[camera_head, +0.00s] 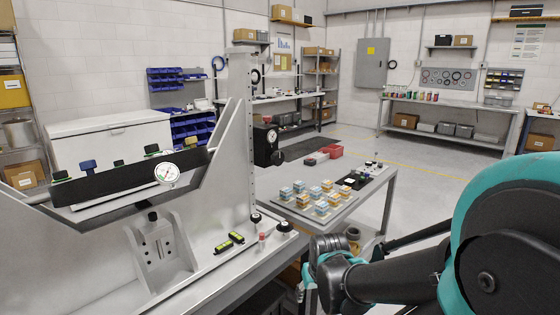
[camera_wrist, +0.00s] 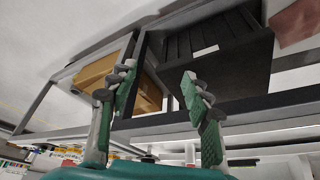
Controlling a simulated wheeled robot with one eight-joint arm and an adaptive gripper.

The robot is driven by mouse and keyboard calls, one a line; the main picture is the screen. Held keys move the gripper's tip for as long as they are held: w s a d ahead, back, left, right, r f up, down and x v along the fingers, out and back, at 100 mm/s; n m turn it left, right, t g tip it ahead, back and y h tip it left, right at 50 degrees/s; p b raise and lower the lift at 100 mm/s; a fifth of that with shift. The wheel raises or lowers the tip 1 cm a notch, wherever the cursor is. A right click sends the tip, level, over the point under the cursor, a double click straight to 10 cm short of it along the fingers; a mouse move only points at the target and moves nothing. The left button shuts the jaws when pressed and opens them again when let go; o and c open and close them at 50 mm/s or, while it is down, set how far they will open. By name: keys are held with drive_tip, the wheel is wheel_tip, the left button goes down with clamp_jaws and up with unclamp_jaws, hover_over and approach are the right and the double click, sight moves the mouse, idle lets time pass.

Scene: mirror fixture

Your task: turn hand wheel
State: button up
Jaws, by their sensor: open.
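I cannot surely tell which part is the hand wheel. A black unit with a round dial-like face (camera_head: 268,143) is mounted on the right side of the upright grey column (camera_head: 240,130) in the head view. Small black knobs with pale tops (camera_head: 283,228) stand on the fixture's base by the column's foot. My gripper, in the wrist view (camera_wrist: 159,69), has its two green-padded fingers spread wide with nothing between them. It is away from the fixture, low by the small table, and my arm partly hides it in the head view.
The fixture holds a black tilted bar (camera_head: 110,180) with a round gauge (camera_head: 166,173). A cardboard box (camera_wrist: 98,72) and a dark crate (camera_wrist: 225,75) are close ahead in the wrist view.

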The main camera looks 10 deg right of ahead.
drive_tip(key=shift+o, duration=0.2)
drive_tip(key=shift+o, duration=2.1)
drive_tip(key=shift+w+a+r+m, duration=0.15)
drive_tip(key=shift+w+a+m, duration=0.1)
drive_tip(key=shift+m, duration=0.35)
drive_tip(key=m+t+y, duration=1)
drive_tip(key=m+y, duration=0.1)
drive_tip(key=m, duration=2.4)
approach(280, 159)
drive_tip(key=x, duration=1)
drive_tip(key=shift+w+a, duration=0.25)
drive_tip(key=shift+a, duration=0.05)
drive_tip(key=shift+c, duration=0.3)
